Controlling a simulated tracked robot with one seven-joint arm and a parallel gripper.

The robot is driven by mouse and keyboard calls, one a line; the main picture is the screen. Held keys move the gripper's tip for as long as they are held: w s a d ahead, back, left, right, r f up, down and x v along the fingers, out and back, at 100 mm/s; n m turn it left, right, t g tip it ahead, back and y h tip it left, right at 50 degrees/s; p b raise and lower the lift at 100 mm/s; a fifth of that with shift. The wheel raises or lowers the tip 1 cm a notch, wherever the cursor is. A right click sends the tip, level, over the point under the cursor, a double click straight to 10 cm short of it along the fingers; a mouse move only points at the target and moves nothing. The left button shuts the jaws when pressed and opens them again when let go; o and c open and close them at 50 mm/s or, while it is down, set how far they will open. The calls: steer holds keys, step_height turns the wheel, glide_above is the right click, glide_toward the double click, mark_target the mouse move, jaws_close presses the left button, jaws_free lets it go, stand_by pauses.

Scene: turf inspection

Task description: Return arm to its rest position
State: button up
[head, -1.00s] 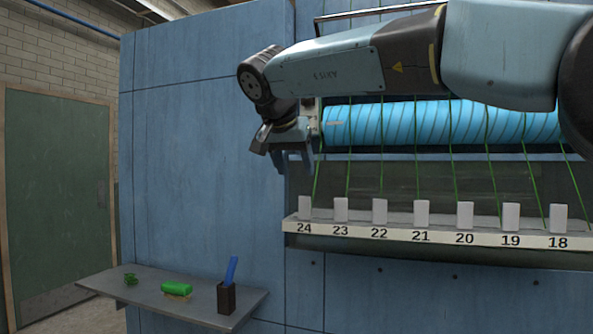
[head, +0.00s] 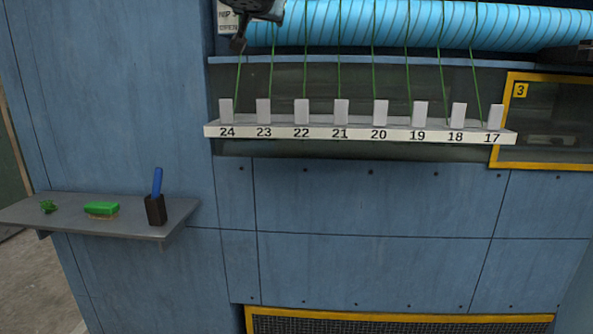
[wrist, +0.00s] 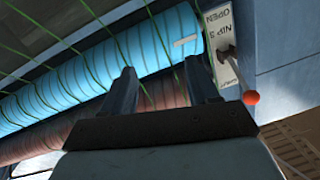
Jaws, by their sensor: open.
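My gripper shows in the wrist view (wrist: 160,66) with its two dark fingers apart and nothing between them. Beyond the fingers is a blue roller (wrist: 95,75) wrapped with green strands. A white plate marked NIP 3 OPEN (wrist: 222,45) is just right of the fingers, with a lever ending in a red ball (wrist: 251,97) beside it. In the head view only a dark end part of my arm shows at the top edge, in front of the blue roller (head: 420,24) and by the white plate (head: 228,18). The rest of the arm is out of frame.
A numbered ledge (head: 350,133) with several white blocks runs below the roller. A grey shelf (head: 185,212) at left holds a green brush (head: 102,208), a small green piece (head: 48,206) and a dark cup (head: 155,210) with a blue stick. A yellow-framed window (head: 550,165) is at right.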

steer(key=s+d+f+n+g, duration=0.1)
steer(key=s+d+f+g, duration=0.3)
steer(key=s+d+f, duration=0.5)
steer(key=s+d+f+g, duration=0.3)
steer(key=s+d+f, duration=0.6)
steer(key=f, duration=0.6)
steer(key=s+d+f+n+g, duration=0.1)
steer(key=s+d+f+g, duration=0.3)
steer(key=s+d+f, duration=0.5)
steer(key=d+f, duration=0.3)
steer(key=shift+s+d+f+n+g, duration=0.15)
steer(key=shift+d+f+n+g, duration=0.05)
steer(key=shift+d+n+g, duration=0.15)
steer(key=shift+r, duration=0.1)
steer(key=shift+r, duration=0.1)
